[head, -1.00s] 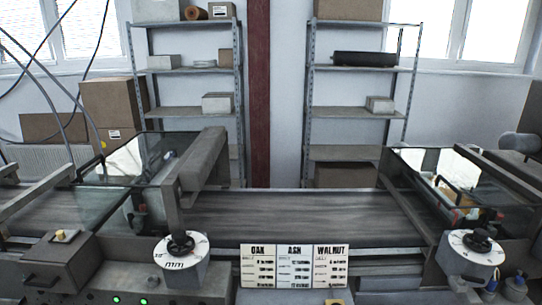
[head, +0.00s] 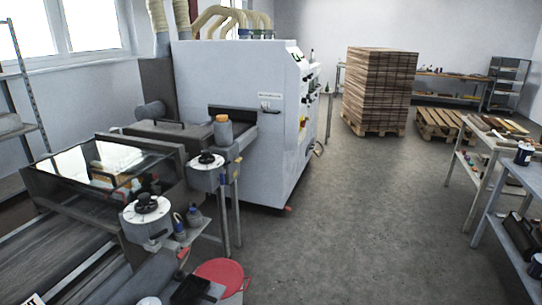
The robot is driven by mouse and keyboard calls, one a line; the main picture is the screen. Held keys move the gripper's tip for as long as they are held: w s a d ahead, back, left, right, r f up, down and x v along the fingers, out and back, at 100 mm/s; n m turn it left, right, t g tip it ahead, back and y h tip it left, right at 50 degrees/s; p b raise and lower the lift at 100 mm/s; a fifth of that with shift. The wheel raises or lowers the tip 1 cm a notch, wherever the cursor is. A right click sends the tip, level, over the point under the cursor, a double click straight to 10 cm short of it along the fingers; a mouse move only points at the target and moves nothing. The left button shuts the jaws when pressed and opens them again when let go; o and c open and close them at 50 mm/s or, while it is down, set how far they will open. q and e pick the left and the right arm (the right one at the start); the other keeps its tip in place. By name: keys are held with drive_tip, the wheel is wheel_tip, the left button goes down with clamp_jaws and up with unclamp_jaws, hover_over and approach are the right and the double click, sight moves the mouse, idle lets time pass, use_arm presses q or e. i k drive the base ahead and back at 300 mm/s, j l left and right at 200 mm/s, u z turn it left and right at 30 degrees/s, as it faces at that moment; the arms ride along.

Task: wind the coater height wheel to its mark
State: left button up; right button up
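Two black handwheels on round white dials show on the machine line at the left. The nearer handwheel (head: 147,204) sits beside a glass-covered unit (head: 100,170). The farther handwheel (head: 207,159) stands to its right, close to the big white machine. The dial marks are too small to read, and I cannot tell which wheel is the coater height wheel. Neither of my grippers is in view.
A white machine (head: 240,120) stands behind the wheels, with an orange-brown jar (head: 223,130) near it. A red bucket (head: 222,272) is at the bottom. A plank stack (head: 380,90) and shelving (head: 480,190) stand right. The middle floor is clear.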

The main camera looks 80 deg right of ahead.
sight(206, 154)
drive_tip(key=z, duration=2.2)
